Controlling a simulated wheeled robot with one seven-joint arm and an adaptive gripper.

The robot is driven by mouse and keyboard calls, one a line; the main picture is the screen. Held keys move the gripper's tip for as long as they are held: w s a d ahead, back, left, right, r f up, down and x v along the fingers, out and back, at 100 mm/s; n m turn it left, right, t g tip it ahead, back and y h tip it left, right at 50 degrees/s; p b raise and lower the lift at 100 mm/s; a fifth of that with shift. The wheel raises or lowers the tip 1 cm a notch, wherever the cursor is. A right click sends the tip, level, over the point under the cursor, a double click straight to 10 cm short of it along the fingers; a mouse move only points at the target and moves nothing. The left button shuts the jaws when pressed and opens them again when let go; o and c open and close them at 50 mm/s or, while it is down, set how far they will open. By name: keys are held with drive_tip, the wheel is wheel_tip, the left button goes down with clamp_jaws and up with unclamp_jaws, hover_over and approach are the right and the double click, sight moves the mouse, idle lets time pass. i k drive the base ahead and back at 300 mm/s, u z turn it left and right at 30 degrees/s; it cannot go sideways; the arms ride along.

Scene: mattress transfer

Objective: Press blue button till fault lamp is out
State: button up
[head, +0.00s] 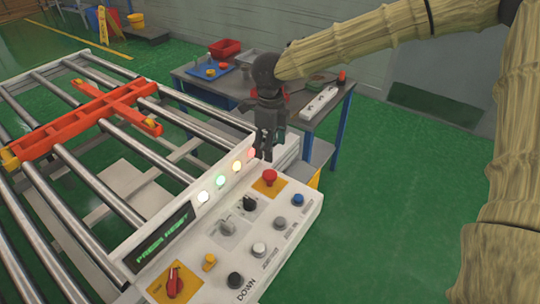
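The control panel (205,262) stands in the lower middle. Its blue button (298,199) is at the right end, right of the red mushroom button (269,177). A row of lamps on the raised strip shows a white lamp (203,196), a green lamp (221,181), a yellow lamp (237,166) and a red lamp (251,154), all seemingly lit. The display (163,238) reads "PRESS RESET". My gripper (265,153) points down behind the red lamp, apart from the blue button. Its fingers look close together; their opening is unclear.
A roller conveyor (60,180) with an orange cross-shaped frame (85,118) fills the left. A workbench (190,84) with trays and small parts stands behind my gripper. Several other knobs and buttons surround the blue one. Green floor is clear at right.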

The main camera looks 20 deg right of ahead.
sight(298, 198)
drive_tip(key=k, duration=1)
